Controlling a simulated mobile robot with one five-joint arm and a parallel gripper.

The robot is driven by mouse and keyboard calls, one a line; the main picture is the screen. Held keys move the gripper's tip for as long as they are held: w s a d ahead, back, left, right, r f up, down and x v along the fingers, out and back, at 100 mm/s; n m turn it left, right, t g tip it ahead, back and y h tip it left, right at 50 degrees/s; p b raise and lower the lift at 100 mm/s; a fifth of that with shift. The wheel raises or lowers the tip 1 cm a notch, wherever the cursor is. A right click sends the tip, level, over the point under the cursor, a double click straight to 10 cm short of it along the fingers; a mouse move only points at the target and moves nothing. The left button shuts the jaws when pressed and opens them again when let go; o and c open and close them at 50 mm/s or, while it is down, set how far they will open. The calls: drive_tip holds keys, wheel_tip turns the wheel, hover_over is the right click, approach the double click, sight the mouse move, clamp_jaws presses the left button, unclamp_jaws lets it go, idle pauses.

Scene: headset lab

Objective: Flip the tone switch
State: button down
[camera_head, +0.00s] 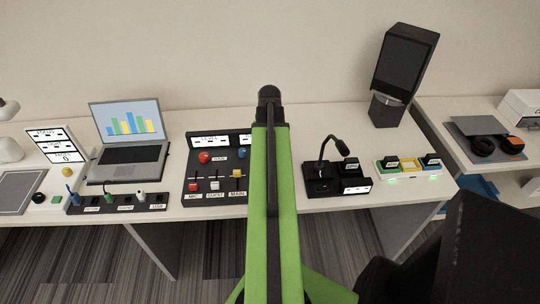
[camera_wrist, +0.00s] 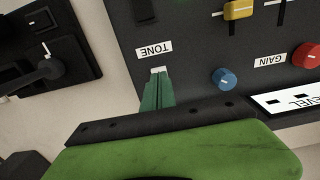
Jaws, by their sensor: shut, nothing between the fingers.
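The dark mixer panel (camera_head: 214,174) lies on the desk left of my arm in the head view, and it fills the middle and right of the wrist view. The white TONE label (camera_wrist: 154,50) is on its face. A small white piece (camera_wrist: 158,70), apparently the tone switch, shows just beside the label at the tips of my gripper (camera_wrist: 157,82). The green fingers are together and empty, and they hide the area behind them. I cannot tell whether they touch the switch or which way it is set. In the head view my arm hides that part of the panel.
A blue knob (camera_wrist: 225,78), a red knob (camera_wrist: 307,56) and a yellow slider (camera_wrist: 238,10) are near my gripper. A black microphone base (camera_head: 337,183) stands right of the panel. A laptop (camera_head: 127,138) stands on the left. Bare desk separates the panel and microphone base.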

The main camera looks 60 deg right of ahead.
drive_tip(key=shift+f+b, duration=0.9)
idle(0.8)
wheel_tip(320, 180, up, 7)
drive_tip(key=p, duration=0.7)
drive_tip(key=shift+r, duration=0.1)
idle(0.3)
